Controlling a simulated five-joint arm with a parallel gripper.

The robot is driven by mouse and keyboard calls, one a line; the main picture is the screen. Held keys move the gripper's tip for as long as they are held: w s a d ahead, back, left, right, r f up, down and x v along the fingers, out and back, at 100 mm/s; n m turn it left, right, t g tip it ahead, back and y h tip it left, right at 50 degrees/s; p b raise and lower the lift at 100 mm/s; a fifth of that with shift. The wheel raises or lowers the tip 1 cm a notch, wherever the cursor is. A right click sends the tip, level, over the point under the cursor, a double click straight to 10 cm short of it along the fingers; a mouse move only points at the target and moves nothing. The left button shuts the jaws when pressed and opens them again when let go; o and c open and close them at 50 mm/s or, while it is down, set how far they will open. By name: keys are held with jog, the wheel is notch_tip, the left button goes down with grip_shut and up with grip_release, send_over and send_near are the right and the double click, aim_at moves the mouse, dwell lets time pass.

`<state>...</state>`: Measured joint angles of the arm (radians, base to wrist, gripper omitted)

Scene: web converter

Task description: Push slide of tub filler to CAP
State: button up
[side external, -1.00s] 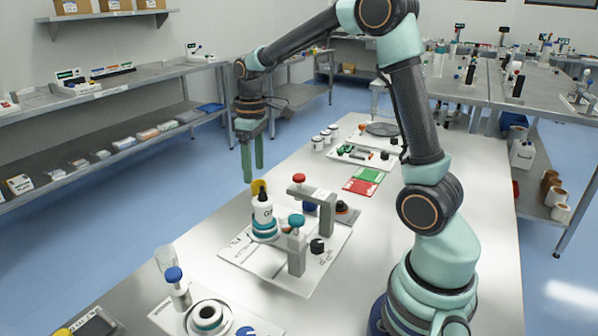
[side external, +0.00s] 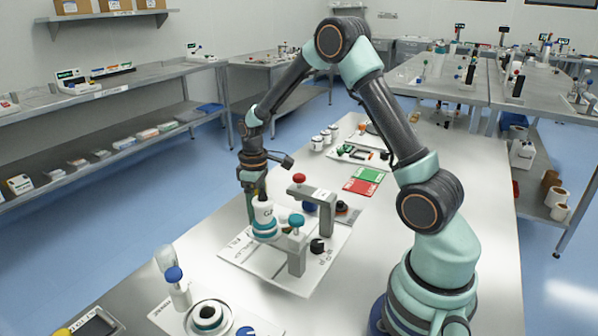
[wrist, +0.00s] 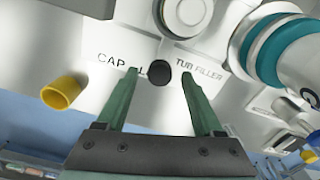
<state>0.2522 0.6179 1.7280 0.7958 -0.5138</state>
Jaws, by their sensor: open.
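The tub filler stands on a white board (side external: 240,262) marked "TUB FILLER" and "CAP" in the wrist view. A white tub (side external: 264,213) sits on its teal ring (side external: 265,231); this ring (wrist: 272,50) also shows at upper right in the wrist view. A round black knob (wrist: 158,75), apparently the slide's handle, is by the lettering, right of the word "CAP". My gripper (wrist: 158,72) is open, its green fingertips on either side of the knob; contact cannot be told. In the side view my gripper (side external: 251,207) is low behind the tub, partly hidden, and the knob is hidden.
A yellow cap (wrist: 62,92) is left of my fingers. Red and green cards (side external: 362,184) lie farther back on the table.

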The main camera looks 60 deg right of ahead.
jog(key=shift+f, duration=0.4)
grip_shut()
dwell(1.2)
